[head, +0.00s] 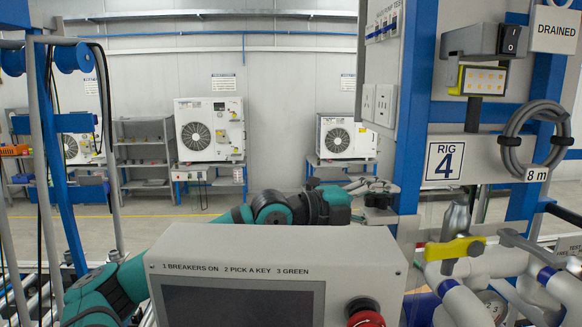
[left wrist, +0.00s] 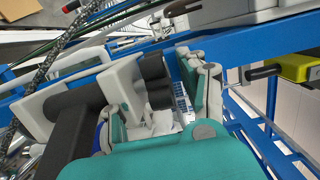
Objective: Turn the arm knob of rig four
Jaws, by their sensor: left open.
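The rig four sign (head: 444,162) hangs on the blue and grey rig frame at the right in the head view. I cannot pick out the arm knob for certain in either view. My left gripper (head: 376,190) reaches behind the grey console to the left edge of the rig. It shows open in the left wrist view (left wrist: 160,112), its two fingers apart. Past the fingers are a pale block (left wrist: 122,92) and dark cylinders (left wrist: 155,80); I cannot tell what they are or whether the gripper touches them. My right gripper is out of view.
The grey console (head: 285,250), with a screen and a red stop button (head: 365,315), fills the front. Right of it are white pipes with a yellow valve handle (head: 455,248). A coiled grey hose (head: 535,140) and a switch box (head: 485,41) are on the rig. Open floor lies behind.

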